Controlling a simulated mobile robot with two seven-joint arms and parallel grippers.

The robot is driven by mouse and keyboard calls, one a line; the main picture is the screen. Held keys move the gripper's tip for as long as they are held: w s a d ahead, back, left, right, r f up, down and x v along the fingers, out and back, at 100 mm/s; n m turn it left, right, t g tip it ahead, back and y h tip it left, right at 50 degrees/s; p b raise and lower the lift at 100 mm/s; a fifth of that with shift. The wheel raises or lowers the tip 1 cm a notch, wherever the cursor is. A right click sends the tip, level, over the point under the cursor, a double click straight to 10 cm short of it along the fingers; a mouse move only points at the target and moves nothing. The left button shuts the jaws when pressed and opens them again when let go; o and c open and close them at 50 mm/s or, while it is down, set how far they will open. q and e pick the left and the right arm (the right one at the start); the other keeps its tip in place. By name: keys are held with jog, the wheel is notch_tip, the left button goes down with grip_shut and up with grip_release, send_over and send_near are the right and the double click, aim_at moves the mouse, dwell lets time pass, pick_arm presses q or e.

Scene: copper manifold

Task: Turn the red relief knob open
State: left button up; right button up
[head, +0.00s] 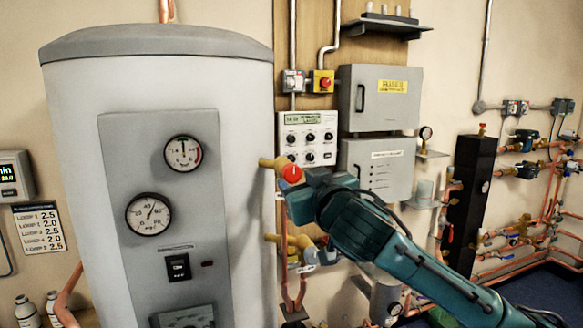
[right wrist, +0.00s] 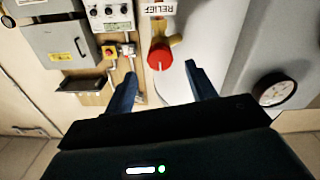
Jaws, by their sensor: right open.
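The red relief knob (head: 292,173) sits on a brass valve (head: 272,162) at the right side of the grey tank (head: 160,90). In the right wrist view the knob (right wrist: 160,58) shows just ahead of my fingertips, within the gap between them. A RELIEF label (right wrist: 158,9) shows upside down near it. My right gripper (right wrist: 161,76) is open, one finger on each side of the gap, holding nothing. In the head view the right gripper (head: 294,192) is just below the knob, partly hidden by its own wrist. I cannot tell whether a finger touches the knob. My left gripper is out of view.
A control panel (head: 308,138) and grey cabinets (head: 380,98) are on the wall right of the knob. A second brass fitting (head: 285,240) juts from the tank below. Copper pipes and a black column (head: 470,190) stand farther right.

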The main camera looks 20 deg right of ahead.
aim_at(294, 174)
jog(key=w+p, duration=0.1)
jog(key=w, duration=0.5)
jog(key=shift+a, duration=0.1)
jog(key=shift+c, duration=0.2)
jog(key=c, duration=1)
jog(key=shift+o, duration=0.2)
